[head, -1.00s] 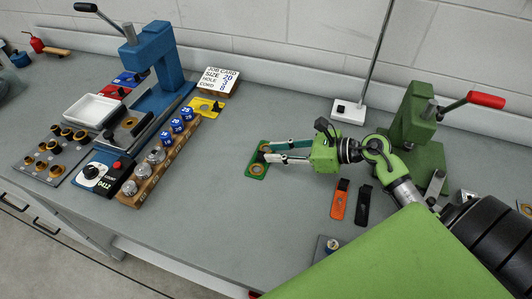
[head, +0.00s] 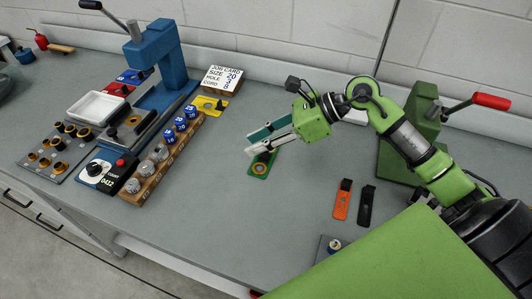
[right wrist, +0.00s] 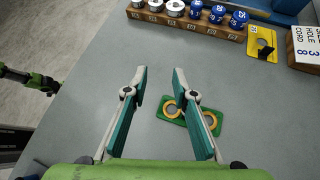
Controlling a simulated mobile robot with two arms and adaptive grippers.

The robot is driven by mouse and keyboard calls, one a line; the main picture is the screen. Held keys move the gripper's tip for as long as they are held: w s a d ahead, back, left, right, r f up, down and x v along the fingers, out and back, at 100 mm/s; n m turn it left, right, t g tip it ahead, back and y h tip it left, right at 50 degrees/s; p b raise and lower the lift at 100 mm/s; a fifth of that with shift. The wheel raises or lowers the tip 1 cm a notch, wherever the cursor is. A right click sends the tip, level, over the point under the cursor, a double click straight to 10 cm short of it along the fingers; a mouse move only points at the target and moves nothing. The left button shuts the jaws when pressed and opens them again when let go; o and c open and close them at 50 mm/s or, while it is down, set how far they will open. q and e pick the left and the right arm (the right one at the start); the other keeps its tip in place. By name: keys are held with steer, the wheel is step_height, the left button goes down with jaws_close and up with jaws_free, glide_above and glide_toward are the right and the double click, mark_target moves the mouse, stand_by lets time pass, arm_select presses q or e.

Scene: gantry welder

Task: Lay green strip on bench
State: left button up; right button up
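The green strip (head: 258,171) lies flat on the grey bench (head: 225,215), left of centre in the head view. In the right wrist view the green strip (right wrist: 178,114) shows two brass-coloured rings. My right gripper (head: 250,146) is above the strip, its fingers pointing left and down. In the right wrist view my right gripper (right wrist: 158,74) is open with nothing between its fingertips. Its right finger covers part of the strip. A green and black part at the left edge there seems to be my left arm; its fingers are not clear.
A wooden block of blue and silver pieces (head: 150,172) and a blue press (head: 160,65) stand left. A yellow tag (head: 208,106) lies behind. An orange strip (head: 342,203) and black strip (head: 366,205) lie right, before a green press (head: 400,155). Bench around the green strip is clear.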

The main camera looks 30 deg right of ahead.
steer(key=r, duration=0.1)
steer(key=m+g+h+p, duration=0.2)
steer(key=m+h, duration=0.1)
steer(key=h, duration=0.4)
glide_toward(265, 155)
steer(key=shift+w+a+f+p, duration=0.15)
steer(key=shift+w+f+p, duration=0.25)
steer(key=shift+w+p, duration=0.05)
steer(key=shift+w+a+f+p, duration=0.2)
steer(key=shift+w+f+p, duration=0.2)
steer(key=shift+w, duration=0.05)
steer(key=x, duration=0.1)
steer(key=p+x, duration=0.1)
steer(key=x, duration=0.1)
steer(key=p+x, duration=0.1)
steer(key=x, duration=0.1)
steer(key=shift+s, duration=0.25)
steer(key=shift+f, duration=0.25)
jaws_close()
